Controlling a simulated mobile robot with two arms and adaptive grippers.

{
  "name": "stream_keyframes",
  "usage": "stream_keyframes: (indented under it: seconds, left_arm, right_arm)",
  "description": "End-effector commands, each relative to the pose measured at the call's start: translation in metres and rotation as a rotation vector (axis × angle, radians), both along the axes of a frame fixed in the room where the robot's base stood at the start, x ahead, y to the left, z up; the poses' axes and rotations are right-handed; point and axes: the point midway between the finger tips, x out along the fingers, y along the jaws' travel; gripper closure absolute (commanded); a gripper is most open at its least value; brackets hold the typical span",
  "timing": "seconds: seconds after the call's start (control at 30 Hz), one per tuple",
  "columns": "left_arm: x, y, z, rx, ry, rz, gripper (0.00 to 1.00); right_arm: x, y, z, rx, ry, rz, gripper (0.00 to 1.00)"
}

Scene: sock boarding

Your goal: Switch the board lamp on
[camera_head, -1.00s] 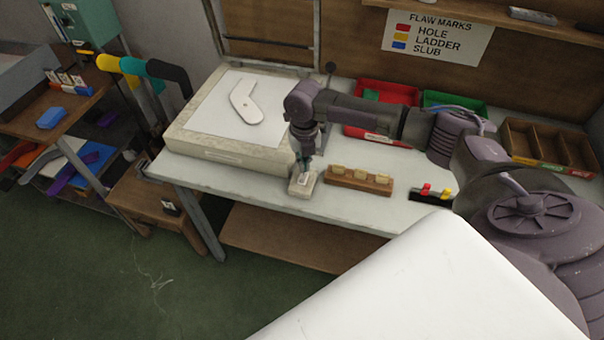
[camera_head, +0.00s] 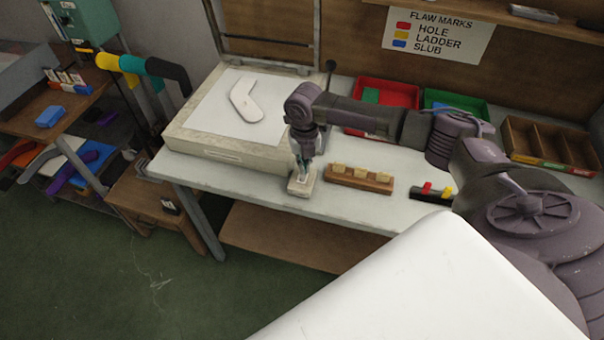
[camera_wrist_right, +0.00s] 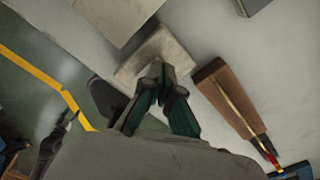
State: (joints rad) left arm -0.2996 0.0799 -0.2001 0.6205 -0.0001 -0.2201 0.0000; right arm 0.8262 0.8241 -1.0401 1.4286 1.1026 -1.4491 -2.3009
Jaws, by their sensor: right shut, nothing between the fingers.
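The board lamp (camera_head: 215,156) is a pale flat box on the table with a white panel, and a white sock-shaped board (camera_head: 245,101) lies on it. I cannot tell whether the panel is lit. A small pale switch block (camera_head: 301,188) stands at the table's front edge, just right of the lamp's near corner. My right gripper (camera_head: 303,174) points down at its top, shut and empty. In the right wrist view the closed fingertips (camera_wrist_right: 158,70) lie over the switch block (camera_wrist_right: 135,68), at or very near its surface, and hide part of it. My left gripper is out of view.
A wooden holder (camera_head: 343,183) with pale pieces stands just right of the switch block. A black rack (camera_head: 430,199) with red and yellow markers is further right. Red (camera_head: 410,92) and green (camera_head: 468,103) trays and a compartmented wooden box (camera_head: 545,157) stand behind.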

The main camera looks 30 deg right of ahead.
Motion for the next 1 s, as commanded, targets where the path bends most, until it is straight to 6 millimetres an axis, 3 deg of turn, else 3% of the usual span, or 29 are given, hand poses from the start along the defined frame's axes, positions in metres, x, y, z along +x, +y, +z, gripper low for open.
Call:
stream_keyframes:
  seconds: [0.7,1.0]
  left_arm:
    - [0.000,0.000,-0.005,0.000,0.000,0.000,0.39]
    - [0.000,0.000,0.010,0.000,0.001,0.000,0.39]
  right_arm:
    - [-0.001,0.000,-0.012,0.000,0.001,0.000,1.00]
    - [-0.001,0.000,0.003,0.000,0.003,0.000,1.00]
